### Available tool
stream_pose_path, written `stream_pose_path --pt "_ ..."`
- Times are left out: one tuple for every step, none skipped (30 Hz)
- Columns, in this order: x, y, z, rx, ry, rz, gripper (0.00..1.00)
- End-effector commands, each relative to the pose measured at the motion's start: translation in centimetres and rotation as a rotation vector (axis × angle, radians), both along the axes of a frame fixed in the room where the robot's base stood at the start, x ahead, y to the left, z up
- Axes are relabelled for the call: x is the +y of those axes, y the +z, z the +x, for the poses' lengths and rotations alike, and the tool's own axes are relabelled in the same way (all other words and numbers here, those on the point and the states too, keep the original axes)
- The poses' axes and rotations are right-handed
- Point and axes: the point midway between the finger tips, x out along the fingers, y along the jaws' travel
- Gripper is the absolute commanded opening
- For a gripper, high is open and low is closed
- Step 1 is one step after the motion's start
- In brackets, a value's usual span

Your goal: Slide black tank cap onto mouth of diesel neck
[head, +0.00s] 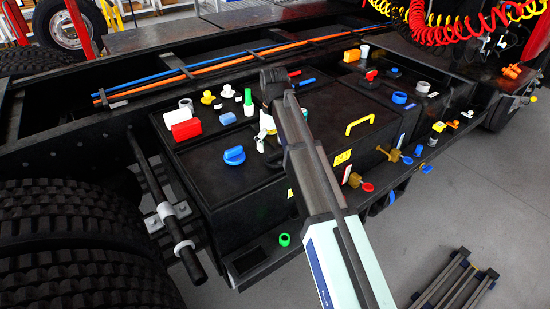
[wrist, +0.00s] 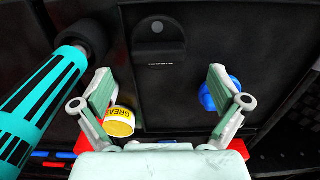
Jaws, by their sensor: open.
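My gripper (wrist: 160,90) is open and empty in the wrist view, its two pale green fingers wide apart over a black surface. In the head view my gripper (head: 265,128) is partly hidden by my arm, above the black tank (head: 225,182). A dark, rounded shape with a small grey disc (wrist: 158,42) lies ahead of the fingers; I cannot tell whether it is the black tank cap. A blue cap (wrist: 212,94) is by the right finger; a blue cap (head: 234,155) also shows on the tank. I cannot single out the diesel neck.
A yellow grease container (wrist: 120,122) is beside the left finger, and a teal-and-black cylinder (wrist: 40,105) lies left of it. On the tank top are a red block (head: 186,130), a green-topped part (head: 248,100) and a yellow handle (head: 360,124). A large tyre (head: 75,245) stands at left.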

Motion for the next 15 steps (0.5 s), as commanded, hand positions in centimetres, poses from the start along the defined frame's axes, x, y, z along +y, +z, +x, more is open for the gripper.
stream_pose_path --pt "-0.1 -0.4 -0.2 0.003 0.0 -0.001 0.98" --pt "-0.2 -0.7 -0.2 0.003 0.0 -0.001 0.98" --pt "-0.2 -1.2 -0.2 0.003 0.0 -0.001 0.98" --pt "-0.3 -1.6 -0.2 0.003 0.0 -0.001 0.98" --pt "-0.3 -1.9 -0.3 0.003 0.0 -0.001 0.98" --pt "-0.3 -2.4 -0.2 0.003 0.0 -0.001 0.98" --pt "-0.3 -2.8 -0.2 0.003 0.0 -0.001 0.98" --pt "-0.3 -3.1 -0.2 0.002 0.0 0.0 0.98" --pt "-0.3 -3.5 -0.2 0.002 0.0 0.0 0.98" --pt "-0.3 -3.8 -0.2 0.002 0.0 0.0 0.98" --pt "-0.3 -3.9 -0.2 0.002 0.0 0.0 0.98" --pt "-0.3 -4.1 -0.2 0.002 0.0 0.0 0.98" --pt "-0.3 -4.2 -0.2 0.001 0.0 0.0 0.98" --pt "-0.3 -4.3 -0.2 0.001 0.0 -0.001 0.98" --pt "-0.3 -4.3 -0.1 0.001 0.0 -0.001 0.98"
